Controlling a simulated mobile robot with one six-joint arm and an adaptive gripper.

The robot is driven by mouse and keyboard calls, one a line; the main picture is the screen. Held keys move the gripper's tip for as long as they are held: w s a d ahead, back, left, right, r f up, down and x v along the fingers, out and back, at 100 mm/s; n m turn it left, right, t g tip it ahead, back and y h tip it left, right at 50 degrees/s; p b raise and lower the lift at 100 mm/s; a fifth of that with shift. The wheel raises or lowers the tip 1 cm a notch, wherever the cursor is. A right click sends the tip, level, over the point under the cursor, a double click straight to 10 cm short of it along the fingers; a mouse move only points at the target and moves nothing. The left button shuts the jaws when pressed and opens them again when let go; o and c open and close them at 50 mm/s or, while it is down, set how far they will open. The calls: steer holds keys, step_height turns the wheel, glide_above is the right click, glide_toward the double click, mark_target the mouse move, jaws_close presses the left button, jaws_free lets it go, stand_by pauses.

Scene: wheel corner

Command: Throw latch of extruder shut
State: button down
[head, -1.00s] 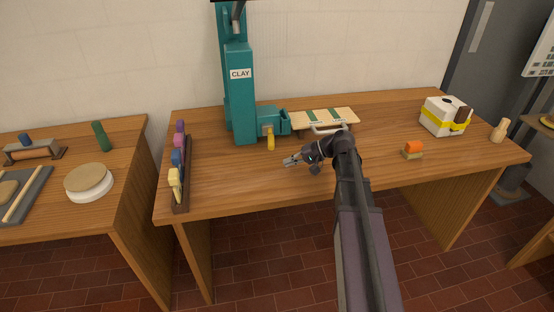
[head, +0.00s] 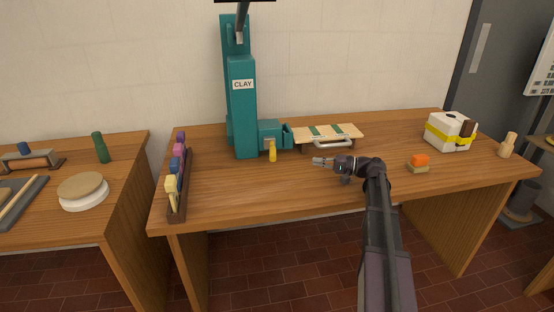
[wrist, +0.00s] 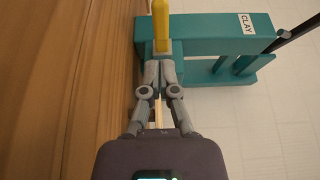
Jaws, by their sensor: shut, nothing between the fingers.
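The teal extruder (head: 243,110) marked CLAY stands at the back of the wooden table; it also shows in the wrist view (wrist: 205,36). Its yellow latch handle (head: 272,152) hangs down at the front of the low barrel in the head view. In the wrist view the yellow latch (wrist: 161,22) lies straight beyond my fingertips. My gripper (head: 317,161) is shut and empty, to the right of the latch and apart from it in the head view. In the wrist view my gripper (wrist: 159,54) hides part of the extruder behind it.
A rack of coloured pieces (head: 178,192) stands at the table's left edge. The front middle is clear.

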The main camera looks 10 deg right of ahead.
mark_target(273, 149)
steer(key=shift+a, duration=0.1)
steer(key=x, duration=1.3)
steer(key=shift+w+a, duration=0.15)
steer(key=shift+a, duration=0.05)
steer(key=shift+w+a, duration=0.1)
steer(key=shift+a, duration=0.1)
